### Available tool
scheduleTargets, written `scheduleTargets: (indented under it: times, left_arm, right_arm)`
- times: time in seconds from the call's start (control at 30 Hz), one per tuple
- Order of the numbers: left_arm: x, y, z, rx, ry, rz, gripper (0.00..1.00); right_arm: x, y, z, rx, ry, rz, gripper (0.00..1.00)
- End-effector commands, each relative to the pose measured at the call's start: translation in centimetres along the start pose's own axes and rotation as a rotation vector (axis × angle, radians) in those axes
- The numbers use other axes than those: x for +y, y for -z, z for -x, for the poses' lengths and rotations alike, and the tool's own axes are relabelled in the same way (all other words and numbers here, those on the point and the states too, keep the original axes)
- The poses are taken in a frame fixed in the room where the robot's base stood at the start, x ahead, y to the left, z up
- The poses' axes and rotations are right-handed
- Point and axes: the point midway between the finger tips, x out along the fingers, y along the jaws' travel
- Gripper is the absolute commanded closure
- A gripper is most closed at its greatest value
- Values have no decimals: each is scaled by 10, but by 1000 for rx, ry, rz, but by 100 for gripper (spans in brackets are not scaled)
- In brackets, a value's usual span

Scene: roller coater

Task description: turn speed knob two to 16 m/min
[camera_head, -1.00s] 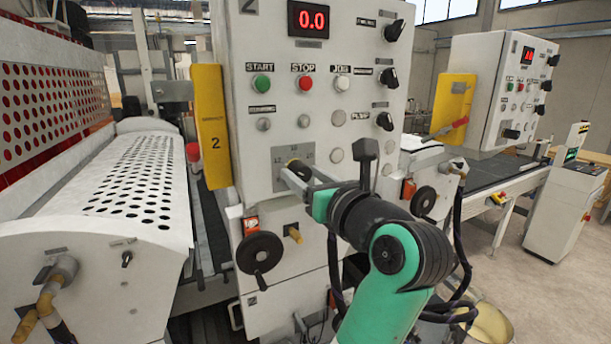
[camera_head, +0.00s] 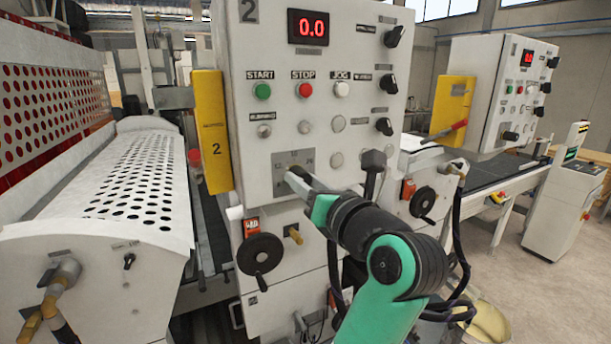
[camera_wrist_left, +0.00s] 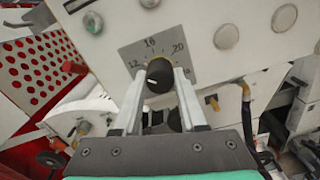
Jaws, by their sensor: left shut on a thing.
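Speed knob two (camera_wrist_left: 159,75) is a black round knob on a grey dial plate (camera_wrist_left: 151,51) marked 12, 16 and 20. A small pale mark shows on the lower left of its face in the left wrist view; its exact reading cannot be told. My left gripper (camera_wrist_left: 160,84) has a finger on each side of the knob and is shut on it. In the head view the left gripper (camera_head: 292,176) is against the lower part of the dial plate (camera_head: 294,160) and hides the knob. My right gripper is not in view.
The panel's red display (camera_head: 312,27) reads 0.0. START (camera_head: 262,91), STOP (camera_head: 305,90) and JOG (camera_head: 342,90) buttons sit above the dial. Black selector knobs (camera_head: 388,84) line the panel's right side.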

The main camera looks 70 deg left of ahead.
Motion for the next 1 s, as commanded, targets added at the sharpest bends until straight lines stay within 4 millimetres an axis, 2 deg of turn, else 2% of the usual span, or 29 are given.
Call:
scheduleTargets:
  times: [0.6, 1.0]
  left_arm:
    - [2, -5, 0, 1, 0, -566, 100]
    - [1, -3, 0, 1, 0, -799, 100]
  right_arm:
    - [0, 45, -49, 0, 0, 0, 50]
    - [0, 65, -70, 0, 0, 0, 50]
